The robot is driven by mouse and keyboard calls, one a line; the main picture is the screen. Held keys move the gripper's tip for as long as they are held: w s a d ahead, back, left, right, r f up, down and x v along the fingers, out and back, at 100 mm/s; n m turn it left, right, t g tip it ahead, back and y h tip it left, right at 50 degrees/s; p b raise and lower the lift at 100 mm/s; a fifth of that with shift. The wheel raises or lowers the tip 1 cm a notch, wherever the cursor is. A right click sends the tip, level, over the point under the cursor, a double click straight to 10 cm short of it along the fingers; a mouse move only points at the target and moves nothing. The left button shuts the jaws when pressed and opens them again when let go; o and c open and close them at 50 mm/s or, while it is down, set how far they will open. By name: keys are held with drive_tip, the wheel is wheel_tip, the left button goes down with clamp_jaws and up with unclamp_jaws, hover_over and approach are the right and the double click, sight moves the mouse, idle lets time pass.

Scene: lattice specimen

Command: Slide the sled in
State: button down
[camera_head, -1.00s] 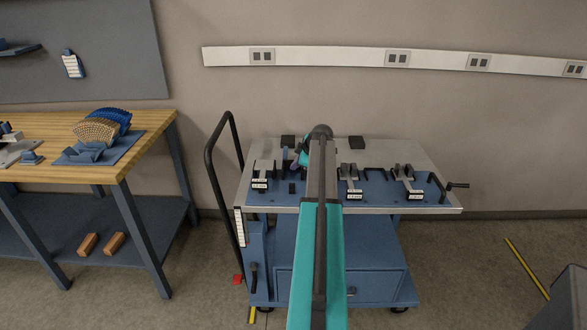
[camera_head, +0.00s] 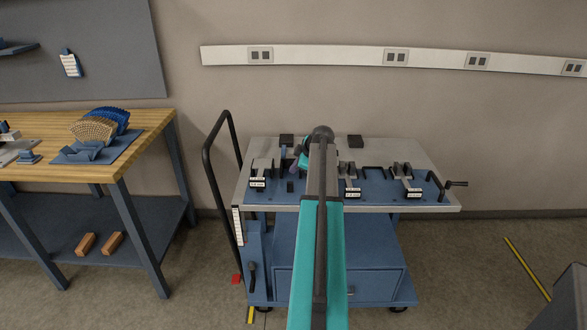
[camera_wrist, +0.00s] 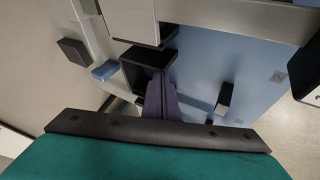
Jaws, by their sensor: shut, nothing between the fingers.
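My gripper (camera_wrist: 159,82) is shut and empty; its purple fingers reach into or over a black open-sided bracket (camera_wrist: 136,76) in the wrist view. I cannot tell whether they touch it. In the head view my arm hides most of this spot. The cart top (camera_head: 425,208) carries several fixtures with pale metal bars and dark blocks: a left one (camera_head: 262,168), a middle one (camera_head: 351,176) and a right one (camera_head: 407,176). I cannot tell which part is the sled. A small blue block (camera_wrist: 104,71) sits beside the bracket.
A wooden workbench (camera_head: 150,118) stands further left.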

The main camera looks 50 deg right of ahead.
drive_tip(key=b+v, duration=0.1)
drive_tip(key=v, duration=0.7)
drive_tip(key=shift+s+r, duration=0.2)
drive_tip(key=shift+r, duration=0.1)
